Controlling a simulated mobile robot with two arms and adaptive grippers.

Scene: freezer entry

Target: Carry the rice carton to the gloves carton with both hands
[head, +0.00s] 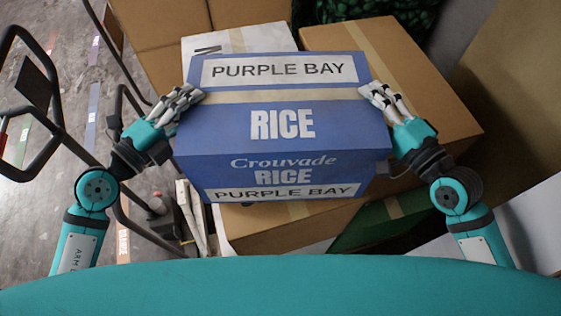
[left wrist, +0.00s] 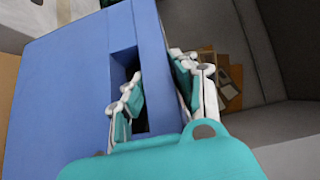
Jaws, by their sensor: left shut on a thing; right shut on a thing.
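The rice carton (head: 280,160) is a blue box marked RICE, Crouvade and PURPLE BAY, in the middle of the head view. My left gripper (head: 180,102) is shut on its left side, and my right gripper (head: 384,98) on its right side. In the left wrist view, my left gripper (left wrist: 155,98) has fingers in the slot in the blue carton's (left wrist: 62,95) wall and others outside it. I cannot tell whether the carton rests on the brown carton beneath or hangs above it. I see no label that reads gloves.
A large brown carton (head: 450,103) lies beneath and right of the rice carton. A white carton (head: 245,38) and another brown carton (head: 150,62) stand behind. A dark metal frame (head: 50,75) is at the left. Grey floor (head: 62,235) shows at the left.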

